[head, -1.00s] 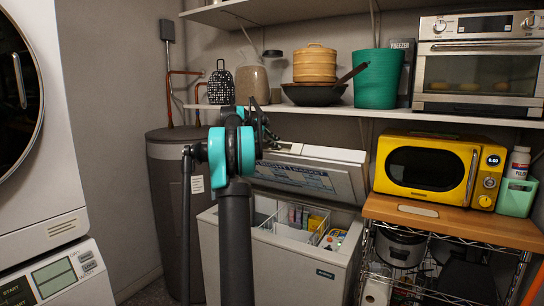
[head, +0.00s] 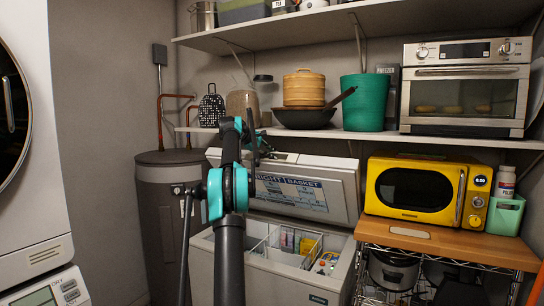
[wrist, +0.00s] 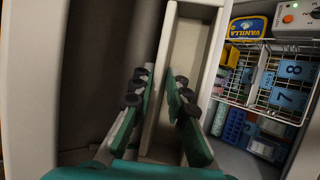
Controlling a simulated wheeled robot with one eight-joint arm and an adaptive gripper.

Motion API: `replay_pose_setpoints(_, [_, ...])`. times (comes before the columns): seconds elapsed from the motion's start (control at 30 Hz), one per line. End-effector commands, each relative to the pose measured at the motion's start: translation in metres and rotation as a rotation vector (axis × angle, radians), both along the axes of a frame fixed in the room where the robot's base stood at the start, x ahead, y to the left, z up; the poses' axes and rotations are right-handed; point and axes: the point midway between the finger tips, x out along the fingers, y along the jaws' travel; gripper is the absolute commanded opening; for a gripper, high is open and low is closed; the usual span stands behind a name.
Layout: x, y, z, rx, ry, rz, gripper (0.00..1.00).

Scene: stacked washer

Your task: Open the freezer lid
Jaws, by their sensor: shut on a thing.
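The white chest freezer (head: 262,284) stands behind my arm with its interior showing. Its lid (head: 345,200) is raised and tilted back toward the wall, with a blue-and-white label on its inner face. My gripper (head: 256,150) is at the lid's upper edge, partly hidden behind my own arm. In the wrist view my gripper (wrist: 158,92) has its teal fingers on either side of a pale strip of the lid, shut on it. Wire baskets (wrist: 262,82) with packages and a yellow-and-blue vanilla tub (wrist: 248,27) show inside the freezer.
A shelf (head: 350,134) with a wok (head: 305,117), bamboo steamer (head: 304,88) and green bin (head: 366,102) runs above the lid. A yellow microwave (head: 413,189) stands on a wooden-topped rack at right. A grey cylinder (head: 168,230) stands left of the freezer.

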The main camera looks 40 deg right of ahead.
Motion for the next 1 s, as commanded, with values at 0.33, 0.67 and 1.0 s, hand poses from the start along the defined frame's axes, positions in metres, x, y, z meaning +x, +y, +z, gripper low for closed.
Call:
replay_pose_setpoints(0.33, [0.001, 0.000, -0.001, 0.000, -0.002, 0.001, 0.29])
replay_pose_setpoints(0.67, [0.001, 0.003, 0.001, 0.000, -0.001, 0.001, 0.29])
replay_pose_setpoints(1.0, [0.005, 0.051, 0.031, 0.001, -0.001, 0.003, 0.29])
